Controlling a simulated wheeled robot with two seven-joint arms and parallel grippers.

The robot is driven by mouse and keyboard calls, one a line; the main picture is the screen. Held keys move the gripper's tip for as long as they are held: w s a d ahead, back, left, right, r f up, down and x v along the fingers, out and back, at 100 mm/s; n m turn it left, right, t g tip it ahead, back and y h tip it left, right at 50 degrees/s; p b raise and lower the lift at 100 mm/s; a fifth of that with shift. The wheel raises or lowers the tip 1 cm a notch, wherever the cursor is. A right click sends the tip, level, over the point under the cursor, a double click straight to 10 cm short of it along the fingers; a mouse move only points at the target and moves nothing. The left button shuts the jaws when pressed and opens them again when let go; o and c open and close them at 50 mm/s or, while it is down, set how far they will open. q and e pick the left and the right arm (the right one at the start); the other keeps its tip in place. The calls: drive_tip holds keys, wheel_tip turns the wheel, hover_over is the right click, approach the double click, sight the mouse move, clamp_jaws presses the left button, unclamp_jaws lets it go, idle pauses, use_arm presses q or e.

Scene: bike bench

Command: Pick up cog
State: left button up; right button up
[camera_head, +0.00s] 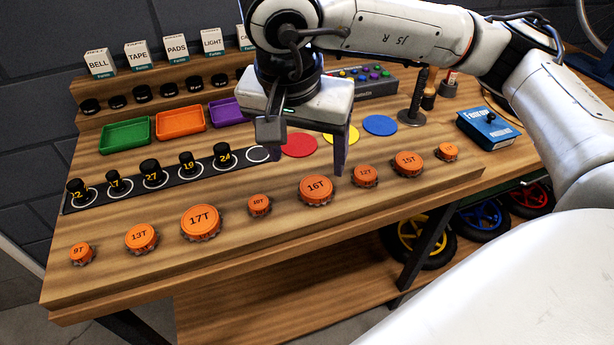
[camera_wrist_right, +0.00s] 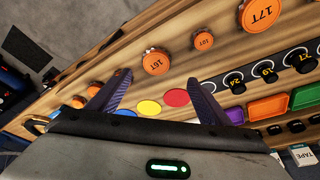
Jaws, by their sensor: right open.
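A row of orange cogs with black toothed edges lies along the front of the wooden bench. They include 9T (camera_head: 81,253), 13T (camera_head: 141,237), 17T (camera_head: 201,221), 10T (camera_head: 260,205), 16T (camera_head: 316,189), 12T (camera_head: 365,175) and 15T (camera_head: 408,163), with a small one (camera_head: 447,151) at the right end. My right gripper (camera_head: 310,160) is open and empty above the bench, just behind the 16T cog. In the right wrist view its spread fingers (camera_wrist_right: 160,78) point toward the row, with 16T (camera_wrist_right: 156,61) just beyond them. My left gripper is not in view.
Behind the cogs are red (camera_head: 299,145), yellow (camera_head: 343,136) and blue (camera_head: 380,125) discs and a black strip (camera_head: 136,188) with numbered black knobs. Green (camera_head: 125,135), orange (camera_head: 181,121) and purple trays stand further back. A blue box (camera_head: 489,128) sits at right.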

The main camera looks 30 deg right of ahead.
sight(316, 186)
drive_tip(key=x, duration=0.4)
drive_tip(key=shift+s, duration=0.15)
drive_tip(key=x, duration=0.2)
drive_tip(key=p+x, duration=0.1)
drive_tip(key=x, duration=0.1)
drive_tip(key=shift+s+d+f, duration=0.15)
drive_tip(key=shift+d+f, duration=0.05)
drive_tip(key=shift+d, duration=0.2)
drive_tip(key=shift+f, duration=0.35)
drive_tip(key=shift+c, duration=0.4)
drive_tip(key=c, duration=1.1)
